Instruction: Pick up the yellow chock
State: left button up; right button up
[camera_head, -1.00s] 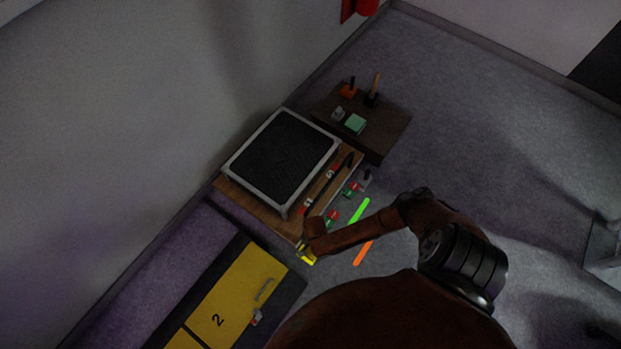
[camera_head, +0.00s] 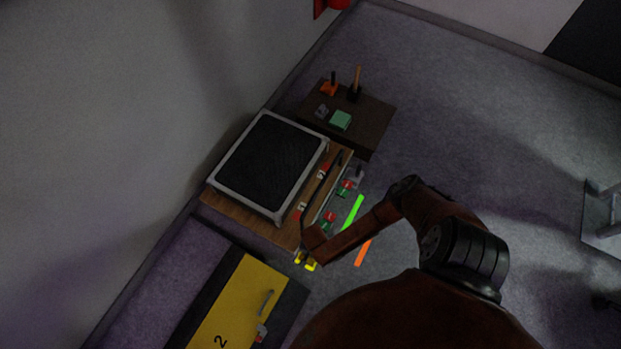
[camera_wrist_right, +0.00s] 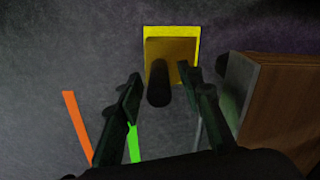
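The yellow chock (camera_wrist_right: 172,50) shows in the right wrist view as a dull yellow block with a dark upright handle, over a brighter yellow square. My right gripper (camera_wrist_right: 161,84) is open, with its fingers on either side of the dark handle; I cannot tell whether they touch it. In the head view only small yellow parts of the chock area (camera_head: 310,266) show below the end of my right arm, which hides the rest. My left gripper is not in view.
A wooden platform (camera_head: 227,207) with a black-topped, pale-framed box (camera_head: 268,163) stands beside the arm; its wooden side (camera_wrist_right: 282,100) is close right in the wrist view. Green (camera_head: 353,211) and orange (camera_head: 363,252) strips lie on the floor. A yellow cabinet (camera_head: 236,304) is at lower left.

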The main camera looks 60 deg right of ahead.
grip_shut()
dwell(0.7)
